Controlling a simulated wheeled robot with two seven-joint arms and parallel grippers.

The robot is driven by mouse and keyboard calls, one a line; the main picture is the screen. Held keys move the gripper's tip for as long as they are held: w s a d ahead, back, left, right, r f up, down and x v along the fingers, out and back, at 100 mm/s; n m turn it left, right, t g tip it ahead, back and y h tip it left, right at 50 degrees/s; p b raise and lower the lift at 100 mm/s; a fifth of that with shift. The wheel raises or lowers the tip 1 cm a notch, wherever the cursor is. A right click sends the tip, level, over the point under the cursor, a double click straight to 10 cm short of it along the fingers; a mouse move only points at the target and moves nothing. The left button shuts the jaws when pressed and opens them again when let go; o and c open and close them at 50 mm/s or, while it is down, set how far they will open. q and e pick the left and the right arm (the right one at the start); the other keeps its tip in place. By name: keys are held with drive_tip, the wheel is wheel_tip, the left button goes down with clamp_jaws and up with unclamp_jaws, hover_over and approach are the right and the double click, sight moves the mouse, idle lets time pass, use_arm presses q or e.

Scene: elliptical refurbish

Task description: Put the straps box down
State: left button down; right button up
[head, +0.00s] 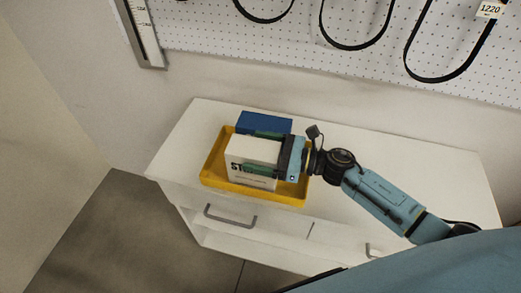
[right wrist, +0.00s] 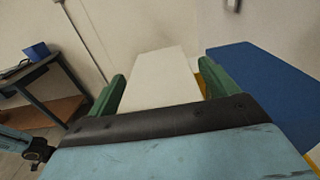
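The straps box is a white box (head: 250,151) with dark lettering beginning "ST" on its front. It is upright within the outline of the yellow tray (head: 278,198); I cannot tell whether its base touches the tray floor. My right gripper (head: 262,152) comes from the right, with one green finger along each side of the box, and appears shut on it. In the right wrist view the white box (right wrist: 158,80) fills the space between the green fingers (right wrist: 162,88). My left gripper is not in view.
A blue box (head: 264,124) stands behind the white box, close to the rear finger; it also shows in the right wrist view (right wrist: 260,95). The tray is on a white cabinet (head: 185,150) with free top to its right. Black straps (head: 440,78) hang on the pegboard behind.

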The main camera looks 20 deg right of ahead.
drive_tip(key=shift+r, duration=0.15)
drive_tip(key=b+v, duration=0.1)
drive_tip(key=v, duration=1.1)
drive_tip(key=shift+b, duration=0.4)
